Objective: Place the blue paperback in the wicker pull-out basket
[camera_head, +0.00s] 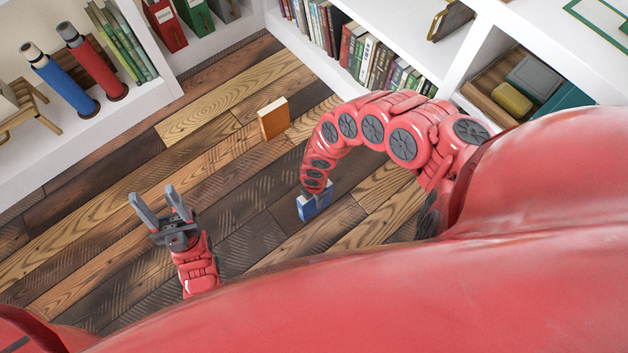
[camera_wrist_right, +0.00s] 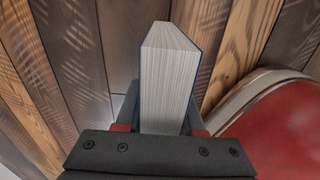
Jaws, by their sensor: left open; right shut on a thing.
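The blue paperback (camera_head: 315,207) is held over the plank floor by my right gripper (camera_head: 312,194), which is shut on it. In the right wrist view the book (camera_wrist_right: 167,85) stands between the two fingers, its pale page edges towards the camera and thin blue cover edges at the sides. My left gripper (camera_head: 164,212) is open and empty above the floor, left of the book, its fingers pointing up in the head view. I cannot make out a wicker pull-out basket for certain in either view.
An orange book (camera_head: 273,118) stands on the floor beyond my grippers. A white bookcase (camera_head: 455,52) holds rows of books and a compartment with an olive box (camera_head: 511,98) and a grey box (camera_head: 533,77). Left shelves hold red and blue cylinders. Floor between is mostly clear.

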